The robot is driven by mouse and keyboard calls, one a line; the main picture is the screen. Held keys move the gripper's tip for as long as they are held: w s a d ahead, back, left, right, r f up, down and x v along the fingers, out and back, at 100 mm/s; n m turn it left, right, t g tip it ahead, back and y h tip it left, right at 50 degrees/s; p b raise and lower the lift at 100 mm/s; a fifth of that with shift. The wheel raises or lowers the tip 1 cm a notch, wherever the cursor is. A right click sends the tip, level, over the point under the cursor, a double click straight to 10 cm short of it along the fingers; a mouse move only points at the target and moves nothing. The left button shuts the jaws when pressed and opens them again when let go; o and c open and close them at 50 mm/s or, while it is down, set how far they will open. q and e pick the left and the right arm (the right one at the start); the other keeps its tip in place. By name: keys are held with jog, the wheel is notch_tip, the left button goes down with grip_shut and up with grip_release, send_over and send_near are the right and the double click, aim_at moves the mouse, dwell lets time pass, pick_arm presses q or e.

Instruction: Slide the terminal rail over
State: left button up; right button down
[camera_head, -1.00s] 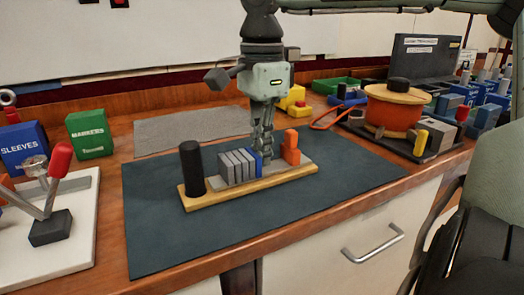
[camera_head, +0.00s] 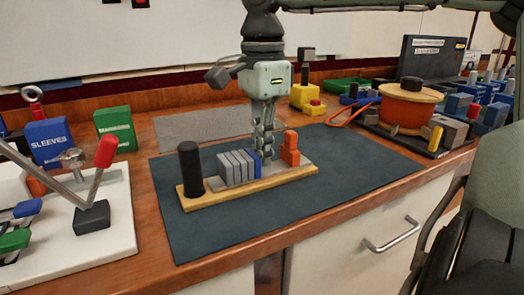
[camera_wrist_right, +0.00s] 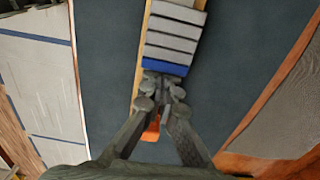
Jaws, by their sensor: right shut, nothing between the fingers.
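The terminal rail is a grey strip on a yellow base (camera_head: 225,197) lying on a dark mat. It carries a black cylinder (camera_head: 190,168) at its left end, several grey blocks (camera_head: 236,168), a blue block (camera_head: 257,163) and an orange block (camera_head: 290,148). My right gripper (camera_head: 267,155) is shut and empty, pointing down between the blue and orange blocks. In the right wrist view its fingertips (camera_wrist_right: 160,92) are close to the blue block (camera_wrist_right: 164,67), contact unclear, and partly hide the orange block (camera_wrist_right: 151,128). My left gripper is out of view.
The dark mat (camera_head: 330,195) has bare room right of and in front of the rail. A white board with red-handled lever (camera_head: 106,150) is at left. Green (camera_head: 115,128) and blue (camera_head: 49,142) boxes stand behind it. An orange spool (camera_head: 406,112) stands at right.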

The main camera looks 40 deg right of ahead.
aim_at(263, 170)
notch_tip(263, 170, up, 12)
dwell(0.4)
jog(key=shift+f, duration=0.1)
